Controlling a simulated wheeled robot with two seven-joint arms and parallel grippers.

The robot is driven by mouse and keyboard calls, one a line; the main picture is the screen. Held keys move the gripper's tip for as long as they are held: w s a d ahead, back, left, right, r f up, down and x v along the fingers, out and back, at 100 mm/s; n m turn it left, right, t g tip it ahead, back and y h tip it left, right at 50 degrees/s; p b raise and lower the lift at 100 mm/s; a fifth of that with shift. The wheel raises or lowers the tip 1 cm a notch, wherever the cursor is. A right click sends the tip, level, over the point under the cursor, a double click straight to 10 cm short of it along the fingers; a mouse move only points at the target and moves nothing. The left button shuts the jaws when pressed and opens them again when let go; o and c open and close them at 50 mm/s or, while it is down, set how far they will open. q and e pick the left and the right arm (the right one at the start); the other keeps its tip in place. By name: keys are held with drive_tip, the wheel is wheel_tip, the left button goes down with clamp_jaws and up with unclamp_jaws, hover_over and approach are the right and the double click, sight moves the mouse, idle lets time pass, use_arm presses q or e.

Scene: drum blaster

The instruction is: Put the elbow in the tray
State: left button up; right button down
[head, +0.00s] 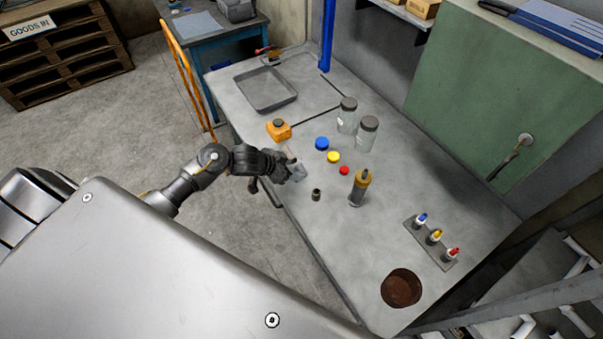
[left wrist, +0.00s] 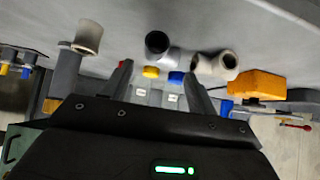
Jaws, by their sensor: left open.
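A grey, two-mouthed pipe piece that looks like the elbow (head: 298,173) lies on the bench near its front edge. In the left wrist view the elbow (left wrist: 217,66) lies just past the right-hand finger. My left gripper (head: 284,172) is open beside it, at the bench edge, and partly covers it in the head view. In the left wrist view the open fingers (left wrist: 158,84) hold nothing. A shallow grey tray (head: 266,107) lies empty toward the far left end of the bench. My right gripper is out of view.
A small dark cylinder (head: 316,194) stands right of the elbow. An orange block-like container (head: 279,130) stands between elbow and tray. Blue (head: 322,143), yellow (head: 334,157) and red (head: 344,170) caps, two glass jars (head: 348,119) and an amber-topped bottle (head: 359,189) stand behind.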

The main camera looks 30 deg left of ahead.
sight(302, 169)
use_arm(q)
drive_tip(key=shift+p+x, duration=0.5)
drive_tip(key=shift+x, duration=2.3)
drive_tip(key=shift+w+r, duration=0.1)
drive_tip(key=shift+r, duration=0.05)
drive_tip(key=shift+c, duration=0.2)
drive_tip(key=c, duration=0.9)
drive_tip(key=shift+r, duration=0.15)
drive_tip(key=shift+r, duration=0.5)
drive_tip(key=s+r, duration=0.4)
drive_tip(key=s+d+r, duration=0.1)
drive_tip(key=s+r, duration=0.3)
drive_tip(key=s, duration=0.1)
drive_tip(key=s+r, duration=0.3)
drive_tip(key=s, duration=0.2)
drive_tip(key=shift+d+r, duration=0.2)
drive_tip(key=shift+r, duration=0.2)
